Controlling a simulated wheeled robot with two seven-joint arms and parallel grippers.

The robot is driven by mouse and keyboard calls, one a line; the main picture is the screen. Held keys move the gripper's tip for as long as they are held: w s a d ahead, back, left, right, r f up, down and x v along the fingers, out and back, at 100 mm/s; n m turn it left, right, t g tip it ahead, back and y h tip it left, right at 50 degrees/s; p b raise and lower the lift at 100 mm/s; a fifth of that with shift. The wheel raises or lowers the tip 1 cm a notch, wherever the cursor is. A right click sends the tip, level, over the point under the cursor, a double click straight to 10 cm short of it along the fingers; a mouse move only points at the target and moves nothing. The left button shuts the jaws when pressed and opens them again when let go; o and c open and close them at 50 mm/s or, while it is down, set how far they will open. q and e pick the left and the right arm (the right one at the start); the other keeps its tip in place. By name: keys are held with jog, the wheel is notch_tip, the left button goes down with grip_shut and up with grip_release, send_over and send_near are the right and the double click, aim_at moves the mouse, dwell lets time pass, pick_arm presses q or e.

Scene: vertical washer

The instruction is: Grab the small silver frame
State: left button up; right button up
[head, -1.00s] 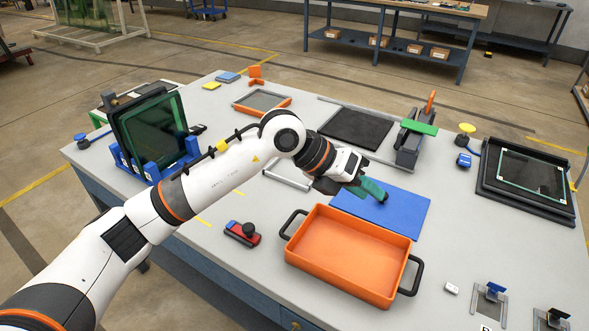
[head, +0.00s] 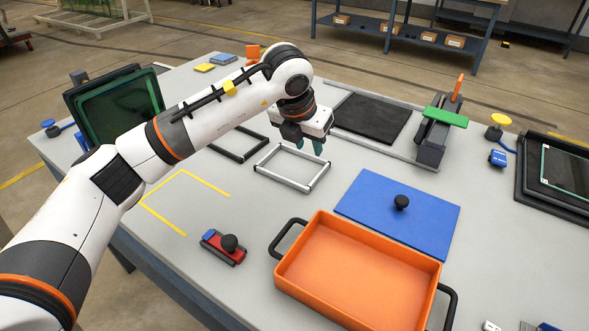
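The small silver frame (head: 281,181) lies flat on the grey table, left of the blue board and behind the orange tray. It is an empty rectangle with thin bright bars, and most of it is in plain sight. My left gripper (head: 312,147) points down above the frame's far right corner. Its two teal fingers look apart with nothing between them. I cannot tell how high the fingertips are above the frame. My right gripper is not in view.
A dark frame (head: 240,155) lies just left of the silver one. The blue board (head: 375,205) has a black knob (head: 401,202). The orange tray (head: 357,277), a red block tool (head: 223,248) and a black mat (head: 371,119) lie around. Yellow-taped table space is clear at left.

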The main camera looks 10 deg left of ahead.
pick_arm(q)
send_over(318, 175)
jog(key=s+a, duration=0.1)
jog(key=s, duration=0.2)
jog(key=f, duration=0.7)
jog(key=shift+w+p, duration=0.25)
jog(key=shift+p, duration=0.05)
jog(key=x, duration=0.5)
jog(key=shift+f+p, duration=0.15)
jog(key=shift+p, duration=0.25)
jog(key=shift+c, duration=0.2)
grip_shut()
